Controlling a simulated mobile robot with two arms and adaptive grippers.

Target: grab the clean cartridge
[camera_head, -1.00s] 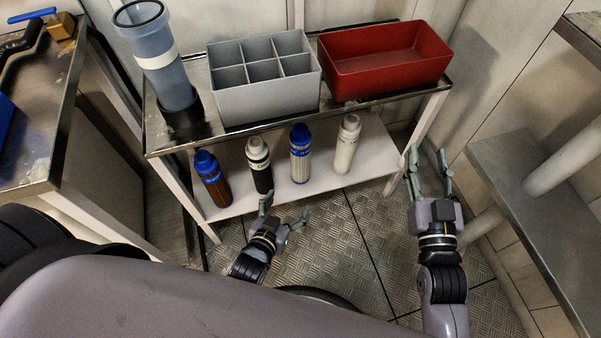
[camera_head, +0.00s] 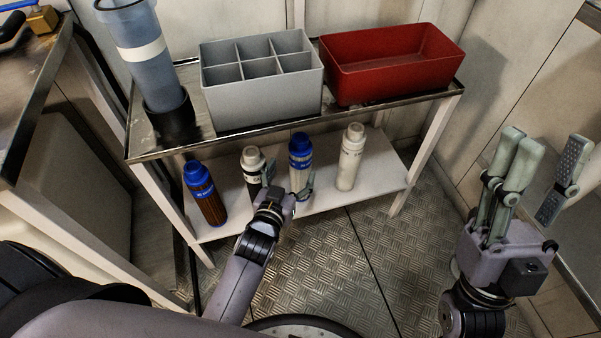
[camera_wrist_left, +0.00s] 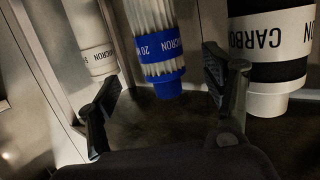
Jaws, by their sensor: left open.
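The clean cartridge, white and pleated with a blue cap and band (camera_head: 300,158), stands on the lower shelf (camera_head: 325,196). In the left wrist view (camera_wrist_left: 150,40) it appears inverted, with blue "20 micron" band. A similar blue-capped cartridge with brown, dirty pleats (camera_head: 207,200) stands at the shelf's left end. My left gripper (camera_head: 288,176) is open just in front of the clean cartridge; in the left wrist view its fingers (camera_wrist_left: 163,75) spread to either side of it, with nothing visibly gripped. My right gripper (camera_head: 545,150) is open and empty, raised at the right.
A black carbon cartridge (camera_head: 253,178) and a white cartridge (camera_head: 350,158) stand on either side of the clean one. Above are a grey divided box (camera_head: 262,105), a red bin (camera_head: 392,75) and a clear housing (camera_head: 150,60). Metal floor lies open in front.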

